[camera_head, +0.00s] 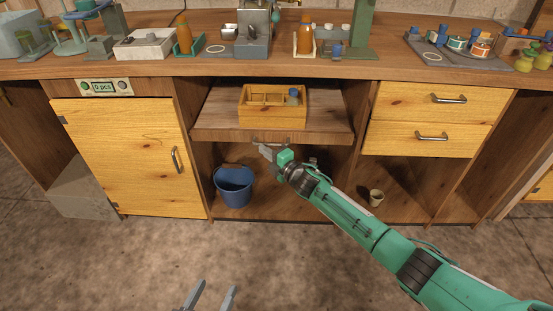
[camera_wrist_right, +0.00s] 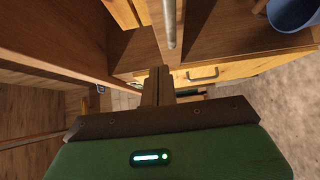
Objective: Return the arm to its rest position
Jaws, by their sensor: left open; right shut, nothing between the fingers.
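My right arm (camera_head: 370,232) reaches in from the lower right in the head view. Its gripper (camera_head: 266,150) is shut and empty, just below the front edge of the pulled-out shelf (camera_head: 225,133), close to the shelf's handle (camera_head: 285,141). I cannot tell from the head view whether it touches the handle. In the right wrist view the gripper's fingers (camera_wrist_right: 158,84) are together with nothing between them, and a grey handle bar (camera_wrist_right: 170,22) shows beyond them. My left gripper (camera_head: 208,300) is open and empty at the bottom edge of the head view, over the floor.
A wooden box (camera_head: 272,116) with a blue-capped item stands on the shelf. Shut drawers (camera_head: 430,121) and a shut door (camera_head: 125,150) flank the opening. The floor in front is clear.

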